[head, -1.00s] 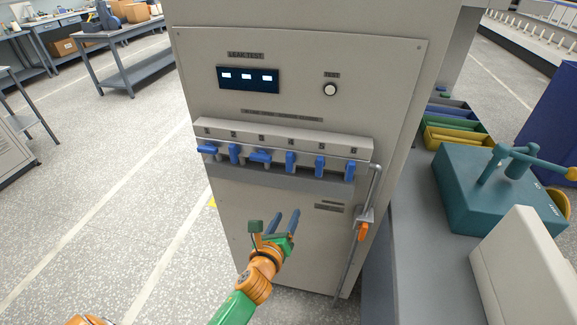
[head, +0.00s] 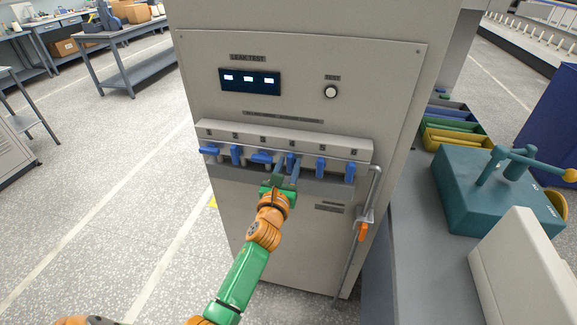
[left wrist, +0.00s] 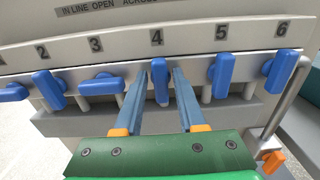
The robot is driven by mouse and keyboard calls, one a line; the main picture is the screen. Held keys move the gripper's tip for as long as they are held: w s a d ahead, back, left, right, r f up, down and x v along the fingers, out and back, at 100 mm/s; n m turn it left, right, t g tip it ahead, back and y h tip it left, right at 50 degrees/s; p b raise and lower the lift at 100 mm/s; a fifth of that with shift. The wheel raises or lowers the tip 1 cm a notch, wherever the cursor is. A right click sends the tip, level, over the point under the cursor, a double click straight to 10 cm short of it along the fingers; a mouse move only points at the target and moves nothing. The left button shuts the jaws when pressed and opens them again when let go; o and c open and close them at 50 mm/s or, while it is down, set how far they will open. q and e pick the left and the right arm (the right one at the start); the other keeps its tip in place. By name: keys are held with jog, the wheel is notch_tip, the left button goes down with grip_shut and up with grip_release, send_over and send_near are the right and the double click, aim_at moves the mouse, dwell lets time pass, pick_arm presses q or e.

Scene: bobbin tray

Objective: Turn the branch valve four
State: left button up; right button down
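The branch valve four handle (left wrist: 160,82) is a blue lever pointing down under the number 4 in the left wrist view. In the head view it shows partly (head: 291,158) on the grey manifold. My left gripper (left wrist: 159,80) is open, with one finger on each side of this handle and a visible gap on both sides. In the head view the left gripper (head: 288,165) reaches up to the handle from below. My right gripper is not in view.
Handles two (left wrist: 48,90), five (left wrist: 222,75) and six (left wrist: 280,70) hang down or nearly so; handle three (left wrist: 101,83) lies sideways. Handle five is close to the right finger. A pipe with an orange lever (head: 363,231) stands at the cabinet's right.

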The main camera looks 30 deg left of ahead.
pick_arm(q)
grip_shut()
jog(key=shift+n, duration=0.3)
jog(key=n, duration=0.4)
jog(key=shift+a, duration=0.1)
jog(key=n, duration=0.4)
jog(key=shift+a+f, duration=0.1)
jog(key=shift+a+f+n+b, duration=0.15)
jog(key=shift+n+b, duration=0.15)
jog(key=shift+n, duration=1.95)
jog(key=shift+d+f+n+b, duration=0.1)
jog(key=shift+n+b, duration=0.15)
jog(key=shift+n, duration=2)
